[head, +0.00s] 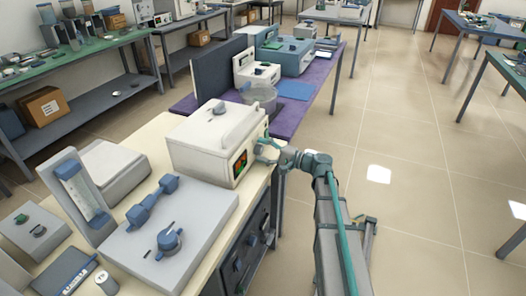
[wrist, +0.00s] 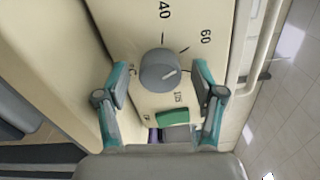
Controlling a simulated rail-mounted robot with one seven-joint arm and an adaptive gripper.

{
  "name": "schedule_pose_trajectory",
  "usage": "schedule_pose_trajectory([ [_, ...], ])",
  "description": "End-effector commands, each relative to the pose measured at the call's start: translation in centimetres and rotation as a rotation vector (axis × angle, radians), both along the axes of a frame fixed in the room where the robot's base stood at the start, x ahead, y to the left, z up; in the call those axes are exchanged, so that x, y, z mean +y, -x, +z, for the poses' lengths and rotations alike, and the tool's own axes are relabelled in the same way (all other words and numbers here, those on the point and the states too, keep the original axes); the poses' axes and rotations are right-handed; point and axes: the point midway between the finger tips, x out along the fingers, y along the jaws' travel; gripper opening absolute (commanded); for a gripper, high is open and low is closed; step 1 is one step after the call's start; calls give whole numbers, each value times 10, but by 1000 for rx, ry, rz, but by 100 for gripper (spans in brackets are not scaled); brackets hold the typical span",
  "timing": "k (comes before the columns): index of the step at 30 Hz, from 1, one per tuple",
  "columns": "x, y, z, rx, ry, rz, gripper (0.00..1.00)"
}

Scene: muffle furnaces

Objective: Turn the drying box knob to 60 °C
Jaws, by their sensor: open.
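The grey round knob (wrist: 158,72) sits on a beige front panel (wrist: 190,20) in the wrist view. Printed marks 40 and 60 stand above it, with a further mark at its lower right. A pale pointer line on the knob slants to the right, a little upward, below the 60 mark. My gripper (wrist: 161,76) is open, with one teal-and-grey finger on each side of the knob and visible gaps between. In the head view, my gripper (head: 264,150) is at the front of the off-white box (head: 205,150); the knob is hidden there.
A green patch (wrist: 173,117) lies below the knob on the panel. A bar handle (wrist: 262,50) runs along the right. In the head view, a grey device (head: 165,245) with blue knobs stands nearby. Open floor (head: 400,160) lies to the right.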

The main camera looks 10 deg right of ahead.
Motion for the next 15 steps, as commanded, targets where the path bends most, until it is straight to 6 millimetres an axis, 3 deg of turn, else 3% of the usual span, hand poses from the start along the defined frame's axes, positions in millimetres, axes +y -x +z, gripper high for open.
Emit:
schedule_pose_trajectory([
  [8, -6, 5, 0, 0, 0, 0, 68],
  [15, -37, 26, 0, 0, 0, -4, 68],
])
